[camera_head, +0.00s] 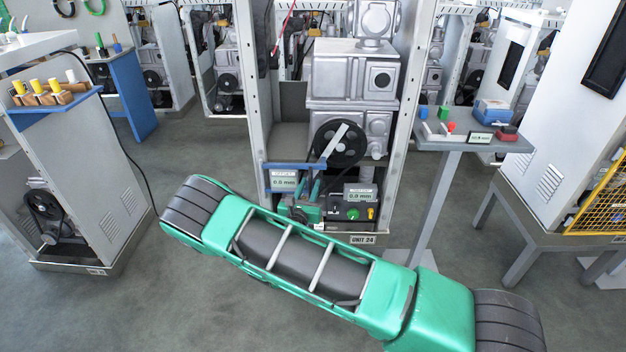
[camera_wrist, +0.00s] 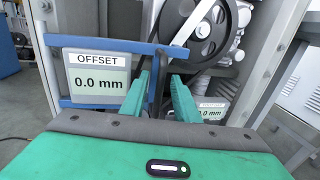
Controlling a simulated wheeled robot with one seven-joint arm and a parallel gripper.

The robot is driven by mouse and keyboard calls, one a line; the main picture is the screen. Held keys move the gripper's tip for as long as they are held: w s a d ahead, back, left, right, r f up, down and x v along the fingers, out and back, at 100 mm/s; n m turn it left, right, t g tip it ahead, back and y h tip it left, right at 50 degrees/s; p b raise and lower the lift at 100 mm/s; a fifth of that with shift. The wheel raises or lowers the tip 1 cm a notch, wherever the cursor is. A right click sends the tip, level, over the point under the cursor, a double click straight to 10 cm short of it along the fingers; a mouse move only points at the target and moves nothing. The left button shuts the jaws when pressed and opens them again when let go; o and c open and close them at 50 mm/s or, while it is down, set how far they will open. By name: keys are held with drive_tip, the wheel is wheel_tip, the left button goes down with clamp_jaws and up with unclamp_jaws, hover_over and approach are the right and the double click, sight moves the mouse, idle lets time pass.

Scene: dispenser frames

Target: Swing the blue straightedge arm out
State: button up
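The blue straightedge arm (camera_head: 292,165) lies level across the lower front of the open unit. In the wrist view its blue bar (camera_wrist: 110,43) runs across the top, and an OFFSET display (camera_wrist: 98,78) reading 0.0 mm sits below it at left. A dark upright rod (camera_wrist: 156,80) hangs below the bar's right part. My gripper (camera_wrist: 160,78) is open, with one green finger on each side of this rod and visible gaps beside it. In the head view my gripper (camera_head: 312,182) is small and partly merged with the machine parts behind.
A black pulley wheel (camera_head: 340,143) with a belt is just behind and above my gripper. A second 0.0 mm display (camera_head: 360,194) and a green knob (camera_head: 353,213) are at right. The unit's metal uprights (camera_head: 254,100) flank the opening. A small table (camera_head: 470,140) stands right.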

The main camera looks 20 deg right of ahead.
drive_tip(key=shift+x, duration=2.4)
clamp_jaws()
drive_tip(key=shift+s+d, duration=0.1)
drive_tip(key=shift+d, duration=0.1)
